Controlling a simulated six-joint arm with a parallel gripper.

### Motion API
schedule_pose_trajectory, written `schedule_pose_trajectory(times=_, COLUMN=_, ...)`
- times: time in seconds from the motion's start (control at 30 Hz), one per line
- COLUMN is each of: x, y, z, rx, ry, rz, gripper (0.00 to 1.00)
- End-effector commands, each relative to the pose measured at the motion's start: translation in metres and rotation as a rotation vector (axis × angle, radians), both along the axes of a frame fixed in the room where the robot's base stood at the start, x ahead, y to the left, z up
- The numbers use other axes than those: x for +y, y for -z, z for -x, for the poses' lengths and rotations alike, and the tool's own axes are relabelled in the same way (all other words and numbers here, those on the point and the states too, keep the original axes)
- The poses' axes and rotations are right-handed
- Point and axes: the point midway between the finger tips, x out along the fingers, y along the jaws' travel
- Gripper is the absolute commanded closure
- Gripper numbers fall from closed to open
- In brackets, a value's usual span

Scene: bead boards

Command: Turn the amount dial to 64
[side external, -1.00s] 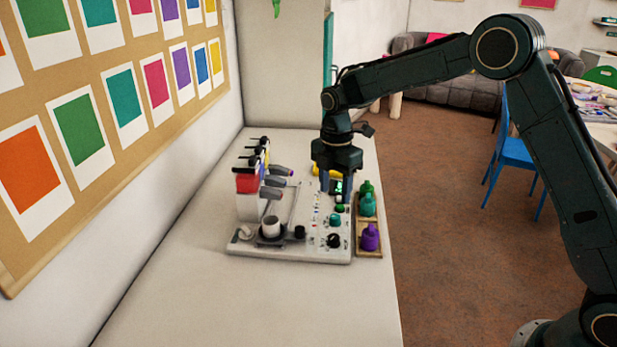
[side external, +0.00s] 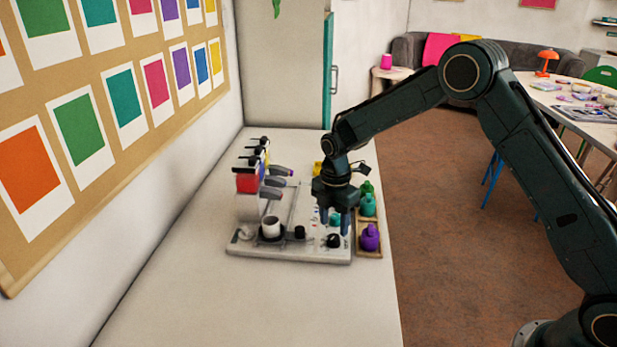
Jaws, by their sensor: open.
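The white machine panel (side external: 290,250) lies on the counter. It carries a teal knob (side external: 335,219) and a black knob (side external: 333,241) near its front right corner. The labels are too small to read, so I cannot tell which one is the amount dial or what value it shows. My gripper (side external: 334,225) points down over the panel's right part, open, with its fingers on either side of the teal knob in this view. I cannot tell whether they touch it. The rest of the panel's controls behind my gripper are mostly hidden.
A wooden tray (side external: 369,253) with green, teal and purple bottles stands close along the panel's right side. A white cup (side external: 270,227) and levered dispensers with coloured contents are at the left. The counter (side external: 250,310) in front is clear.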

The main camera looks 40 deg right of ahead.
Motion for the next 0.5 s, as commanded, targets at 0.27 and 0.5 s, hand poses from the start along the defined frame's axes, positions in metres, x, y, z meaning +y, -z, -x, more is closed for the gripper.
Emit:
schedule_pose_trajectory(times=0.27, x=0.0, y=0.033, z=0.001, rx=0.001, ry=0.0, rz=0.0, gripper=0.51)
schedule_pose_trajectory(times=0.5, x=0.0, y=0.042, z=0.001, rx=0.001, ry=0.0, rz=0.0, gripper=0.51)
